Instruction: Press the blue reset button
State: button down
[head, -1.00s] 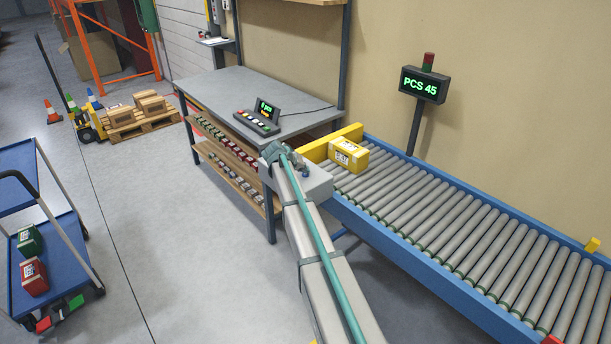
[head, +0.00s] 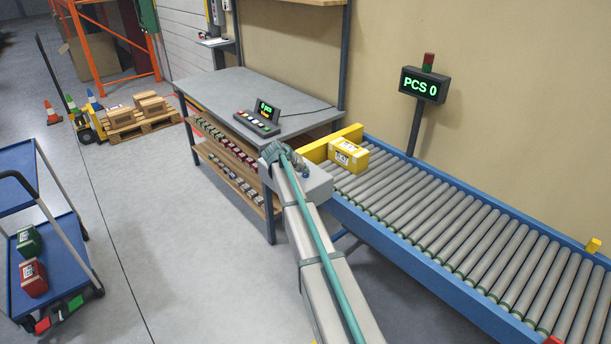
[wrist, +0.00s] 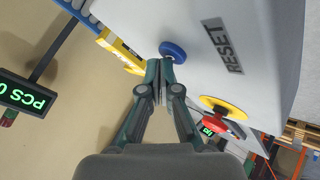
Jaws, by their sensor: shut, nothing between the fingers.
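The blue button (wrist: 173,51) is round and stands out from a pale grey panel (wrist: 262,50) in the wrist view. The word RESET (wrist: 223,46) is printed beside it. My gripper (wrist: 161,66) is shut and empty, with its fingertips close to the button's lower left edge. I cannot tell whether they touch it. In the head view, my arm covers much of the area around the grey box. A display on a post (head: 420,84) reads PCS 0, and it shows in the wrist view too (wrist: 22,93).
A red push button on a yellow disc (wrist: 222,106) sits on the same panel. A roller conveyor (head: 440,215) with a yellow box (head: 349,156) runs at the right. A grey workbench (head: 225,88) carries a small keypad console (head: 257,122). A blue cart (head: 65,235) stands left.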

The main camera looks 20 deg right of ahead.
aim_at(304, 175)
jog(key=shift+r, duration=0.55)
jog(key=shift+r+p, duration=0.7)
jog(key=shift+r, duration=1.8)
